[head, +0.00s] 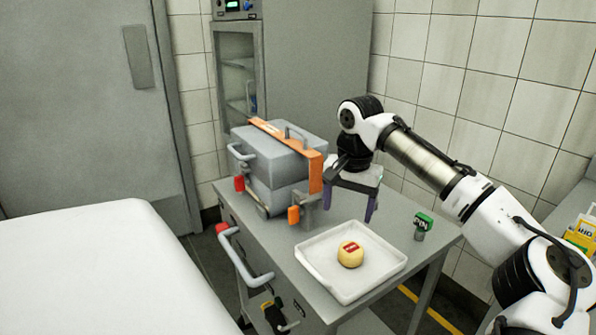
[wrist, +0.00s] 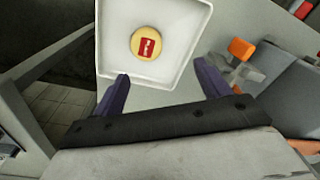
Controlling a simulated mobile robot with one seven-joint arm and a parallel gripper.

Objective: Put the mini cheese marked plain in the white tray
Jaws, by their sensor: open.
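One small round yellow cheese (head: 350,254) with a red label lies inside the white tray (head: 312,262), near its middle. The label's writing is too small to read. The tray sits on the grey table, and no other cheese shows. In the wrist view, the cheese (wrist: 149,44) lies in the tray (wrist: 196,22) beyond my fingertips. My gripper (head: 346,206) is open and empty, above the table behind the tray. Its two purple fingers (wrist: 162,84) are spread apart with nothing between them.
A grey case (head: 290,150) with an orange strap stands at the table's back left, close to my gripper. A green-topped item (head: 422,224) stands right of the tray. A white-covered surface (head: 90,270) fills the left foreground.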

